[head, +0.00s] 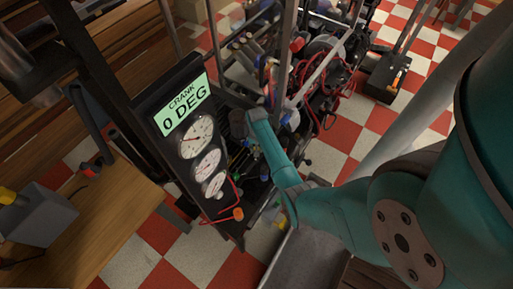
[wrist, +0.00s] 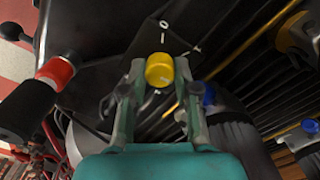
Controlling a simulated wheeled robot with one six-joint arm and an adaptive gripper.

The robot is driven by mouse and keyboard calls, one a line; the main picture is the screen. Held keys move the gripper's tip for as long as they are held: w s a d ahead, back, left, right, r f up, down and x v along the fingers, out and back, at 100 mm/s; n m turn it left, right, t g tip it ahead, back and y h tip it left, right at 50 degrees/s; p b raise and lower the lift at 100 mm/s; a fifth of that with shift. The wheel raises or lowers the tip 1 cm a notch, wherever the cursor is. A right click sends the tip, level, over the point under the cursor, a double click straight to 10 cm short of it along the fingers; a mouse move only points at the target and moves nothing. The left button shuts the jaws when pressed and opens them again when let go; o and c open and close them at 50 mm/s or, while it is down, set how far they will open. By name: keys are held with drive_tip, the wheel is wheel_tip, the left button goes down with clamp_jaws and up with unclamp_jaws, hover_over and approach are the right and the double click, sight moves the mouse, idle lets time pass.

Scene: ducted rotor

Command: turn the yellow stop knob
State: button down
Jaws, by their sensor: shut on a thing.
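The yellow stop knob (wrist: 160,69) shows near the middle of the wrist view, on a dark panel with white marks, a ring and a line among them, just beyond it. My gripper (wrist: 160,75) is shut on the knob, with one grey finger on each side of it. Part of the knob's lower side and the panel below it are hidden by my gripper. In the head view my teal arm reaches toward the machine, and I cannot make out the knob or the fingers there.
A black gauge panel (head: 185,130) reads "CRANK 0 DEG" above three white dials. In the wrist view a red and black handle (wrist: 52,78) is left of my gripper, and a blue-capped part (wrist: 207,94) is close on the right. A wooden bench (head: 110,215) stands at left.

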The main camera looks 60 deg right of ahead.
drive_tip(key=shift+m, duration=0.4)
drive_tip(key=c, duration=0.8)
unclamp_jaws()
drive_tip(key=shift+c, duration=0.2)
wheel_tip(320, 180, up, 8)
drive_tip(key=shift+f, duration=0.25)
